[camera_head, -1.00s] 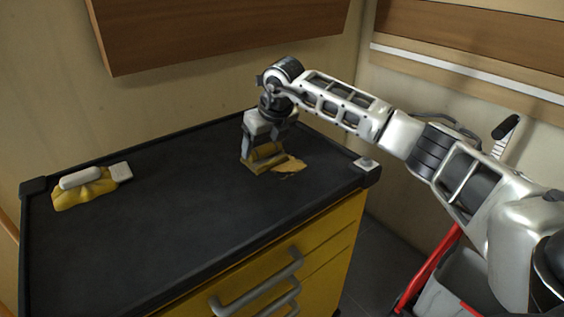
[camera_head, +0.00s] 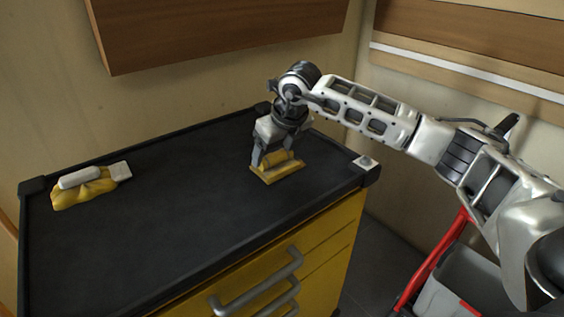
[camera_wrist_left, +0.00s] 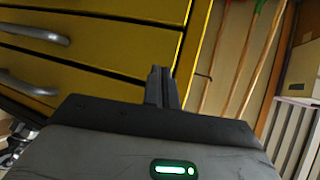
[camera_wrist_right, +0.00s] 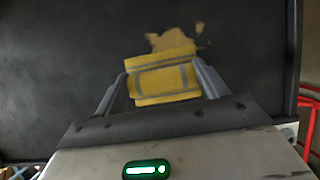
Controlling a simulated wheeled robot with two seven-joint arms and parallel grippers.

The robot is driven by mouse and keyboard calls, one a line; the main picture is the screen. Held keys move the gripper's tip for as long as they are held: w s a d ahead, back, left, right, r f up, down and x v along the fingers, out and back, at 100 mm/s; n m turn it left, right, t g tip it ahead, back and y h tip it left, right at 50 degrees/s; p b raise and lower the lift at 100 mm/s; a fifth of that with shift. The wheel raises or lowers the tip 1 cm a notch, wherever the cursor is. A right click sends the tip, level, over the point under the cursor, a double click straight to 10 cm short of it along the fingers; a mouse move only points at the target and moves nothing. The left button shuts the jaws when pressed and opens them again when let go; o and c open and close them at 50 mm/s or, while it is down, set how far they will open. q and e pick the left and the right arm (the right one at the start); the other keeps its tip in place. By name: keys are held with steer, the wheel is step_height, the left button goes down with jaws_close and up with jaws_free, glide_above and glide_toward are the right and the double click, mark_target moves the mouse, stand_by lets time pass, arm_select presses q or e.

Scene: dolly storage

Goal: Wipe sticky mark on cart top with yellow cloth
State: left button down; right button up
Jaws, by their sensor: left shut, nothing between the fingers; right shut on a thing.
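My right gripper (camera_head: 271,166) is shut on a folded yellow cloth (camera_head: 283,168) and holds it down at the black cart top (camera_head: 170,215), near the right end. The cloth also shows between the fingers in the right wrist view (camera_wrist_right: 163,82). The sticky mark is an irregular yellow-brown patch (camera_wrist_right: 173,41) just past the cloth's far edge in the right wrist view, partly covered by it. In the head view I cannot make the mark out behind the cloth and gripper. My left gripper (camera_wrist_left: 160,72) is shut and empty beside the yellow drawers; it is outside the head view.
A crumpled yellow cloth (camera_head: 72,197) with a pale-handled brush (camera_head: 80,177) lies at the cart top's left end. A wooden panel (camera_head: 200,35) hangs above the back. A red-framed grey bin (camera_head: 450,275) stands right of the cart. The middle of the top is clear.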

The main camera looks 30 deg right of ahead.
steer(key=shift+s+f, duration=0.1)
steer(key=shift+f, duration=0.05)
steer(key=shift+s, duration=0.85)
steer(key=shift+w+a, duration=0.15)
steer(key=shift+w, duration=2.15)
steer(key=shift+w, duration=0.1)
steer(key=shift+w, duration=0.85)
